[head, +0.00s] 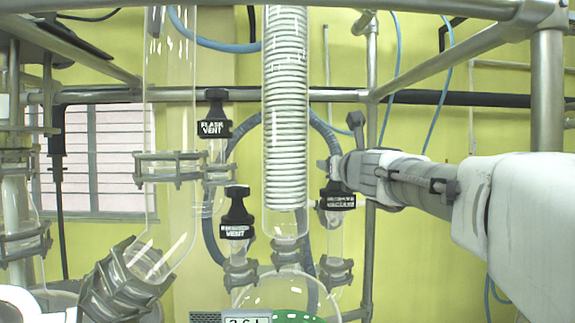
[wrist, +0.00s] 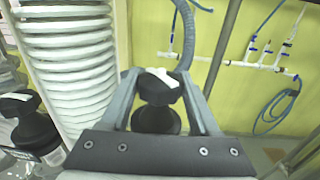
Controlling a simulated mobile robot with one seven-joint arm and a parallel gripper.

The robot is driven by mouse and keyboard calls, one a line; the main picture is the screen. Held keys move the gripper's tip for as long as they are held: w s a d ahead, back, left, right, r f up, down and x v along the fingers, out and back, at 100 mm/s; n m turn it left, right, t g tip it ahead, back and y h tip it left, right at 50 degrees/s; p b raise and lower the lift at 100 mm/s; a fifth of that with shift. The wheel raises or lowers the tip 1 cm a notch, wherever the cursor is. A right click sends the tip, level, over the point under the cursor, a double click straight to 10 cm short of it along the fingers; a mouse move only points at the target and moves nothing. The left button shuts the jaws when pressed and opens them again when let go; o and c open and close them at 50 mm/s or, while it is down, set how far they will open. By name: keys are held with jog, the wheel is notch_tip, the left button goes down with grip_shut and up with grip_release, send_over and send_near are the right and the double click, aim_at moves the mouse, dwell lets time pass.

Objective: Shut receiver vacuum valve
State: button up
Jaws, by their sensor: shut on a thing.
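The receiver vacuum valve (head: 338,201) is a black knob with a white-lettered label, partly blurred, on a glass neck right of the coiled condenser. My gripper (head: 334,172) reaches it from the right in the head view and covers its upper part. In the wrist view the black valve knob (wrist: 160,118), with a white mark on top, stands between the two fingers of my gripper (wrist: 158,84). The gripper is shut on the knob. How far the valve is turned cannot be told.
The coiled condenser (head: 285,110) stands close to the left of my gripper. The flask vent valve (head: 213,125) and another vent valve (head: 236,225) are farther left. A metal frame post (head: 370,245) stands just right of the valve. Blue hoses hang behind.

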jog(key=shift+c, duration=0.8)
jog(key=shift+m+g+h+b, duration=0.15)
jog(key=shift+m+h+b, duration=0.2)
jog(key=shift+m+h, duration=0.75)
jog(key=shift+m+g+h+b, duration=0.25)
jog(key=shift+m+h, duration=0.35)
jog(key=shift+h, duration=1)
jog(key=m+g+h, duration=0.1)
jog(key=m+h, duration=0.2)
jog(key=h, duration=0.1)
jog(key=shift+a, duration=0.1)
jog(key=shift+m+g+h+p, duration=0.4)
jog(key=shift+m+g+h, duration=0.65)
jog(key=shift+h, duration=0.45)
jog(key=o, duration=1.1)
